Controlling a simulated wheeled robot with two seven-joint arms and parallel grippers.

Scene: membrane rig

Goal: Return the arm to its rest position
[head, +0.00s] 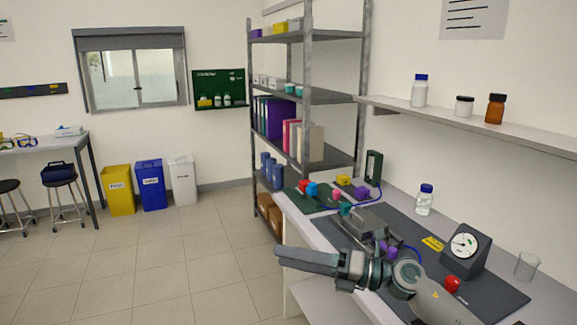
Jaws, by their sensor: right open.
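My right arm comes in from the lower right, and my right gripper (282,253) points left, past the bench's left edge and over the floor. It is open and I see nothing held in it. The metal membrane rig (365,222) with purple knobs sits on a dark mat (497,296) behind my arm, which hides part of it. A black pressure gauge (465,246) with a white dial and a red knob (452,283) stand to the right. My left gripper is not in view.
A green mat (297,203) with small coloured parts lies at the far end. A metal shelf rack (305,100) stands behind. The tiled floor (160,265) at left is clear.

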